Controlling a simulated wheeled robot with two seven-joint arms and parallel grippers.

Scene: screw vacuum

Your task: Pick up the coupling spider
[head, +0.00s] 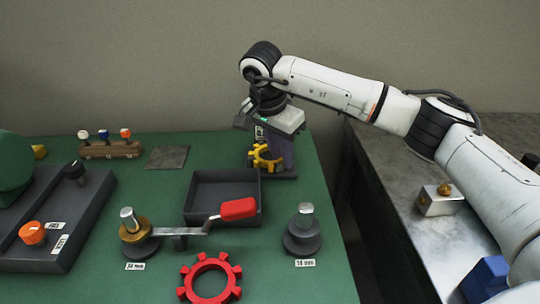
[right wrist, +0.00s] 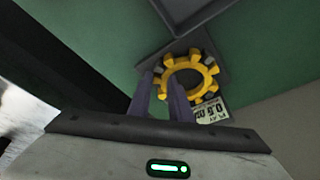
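A yellow coupling spider (head: 264,157), a toothed ring, is at the back right of the green table, on a dark stand. It also shows in the right wrist view (right wrist: 186,79). My right gripper (head: 280,150) points down beside it. In the right wrist view its two fingers (right wrist: 161,80) are apart, with a gap between them, and their tips overlap the spider's near left edge. I cannot tell whether they touch it. A red toothed ring (head: 210,279) of similar form lies flat at the table's front. My left gripper is not in view.
A dark empty tray (head: 188,217) sits in front of the stand. A crank with a red handle (head: 238,209) and a metal post (head: 304,222) stand nearer. A grey side bench (head: 437,245) is on the right, across a gap.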

